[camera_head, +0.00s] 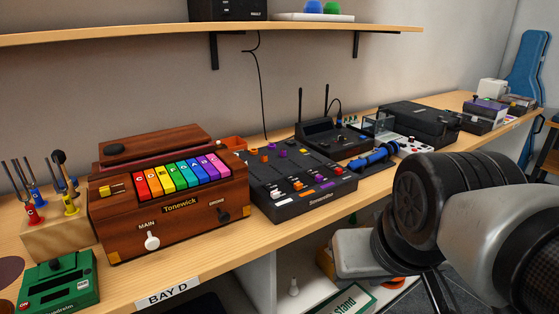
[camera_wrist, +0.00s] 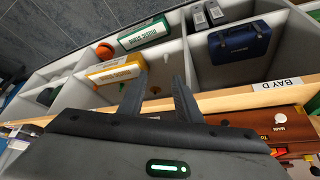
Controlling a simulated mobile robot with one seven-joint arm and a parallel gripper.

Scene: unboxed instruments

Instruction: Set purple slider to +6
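A black mixer-like box (camera_head: 292,205) with slots and coloured caps stands on the wooden bench in the head view. It carries a purple cap near its front right (camera_head: 319,178) and another purple piece towards its back (camera_head: 280,153). I cannot tell which is the purple slider, and the scale marks are too small to read. My gripper (camera_wrist: 160,78) is open and empty in the wrist view, its two fingers apart. It points at the cubbies under the bench, away from the box. My arm fills the right of the head view.
A wooden Tonewick instrument (camera_head: 170,228) with coloured keys stands left of the box. A green device (camera_head: 58,288) and tuning forks are further left. A blue cylinder (camera_head: 374,158) and black case (camera_head: 420,122) are right. A shelf (camera_head: 200,34) hangs above.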

